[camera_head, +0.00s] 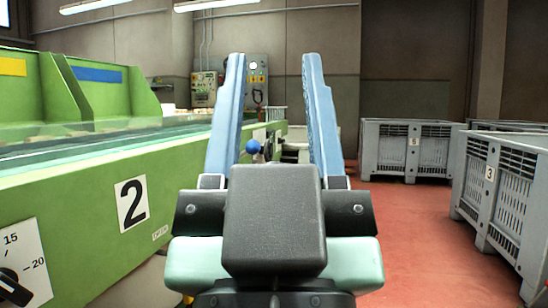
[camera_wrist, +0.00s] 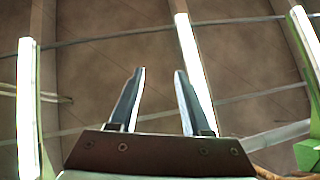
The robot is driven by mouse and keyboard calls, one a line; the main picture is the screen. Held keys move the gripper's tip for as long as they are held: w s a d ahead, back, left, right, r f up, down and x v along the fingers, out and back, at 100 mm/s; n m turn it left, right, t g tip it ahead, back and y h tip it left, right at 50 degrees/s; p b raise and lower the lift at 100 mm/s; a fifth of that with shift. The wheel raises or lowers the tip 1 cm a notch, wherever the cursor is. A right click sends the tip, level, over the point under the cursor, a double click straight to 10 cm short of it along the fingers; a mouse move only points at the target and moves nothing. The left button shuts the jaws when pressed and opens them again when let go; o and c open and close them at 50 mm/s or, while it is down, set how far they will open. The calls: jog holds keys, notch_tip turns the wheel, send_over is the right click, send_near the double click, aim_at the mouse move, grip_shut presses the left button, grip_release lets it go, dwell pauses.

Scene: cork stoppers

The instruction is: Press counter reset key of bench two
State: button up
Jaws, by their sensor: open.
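Bench two is the long green bench on the left of the head view, marked by a white plate with a black 2 (camera_head: 131,203). A dial plate (camera_head: 22,262) with a black knob and the numbers 15 and 20 is on its near side. I cannot make out a counter reset key. My gripper (camera_head: 270,62) is open and empty, its two blue fingers raised in front of the camera. In the wrist view my gripper (camera_wrist: 160,72) points up at the ceiling, with nothing between the fingers.
A blue ball knob (camera_head: 253,146) shows beyond my fingers. A control panel (camera_head: 228,88) hangs on the back wall. Grey crates stand on the right, one marked 5 (camera_head: 384,150) and one marked 3 (camera_head: 477,192). The red floor (camera_head: 410,235) between bench and crates is clear.

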grip_shut()
dwell(1.5)
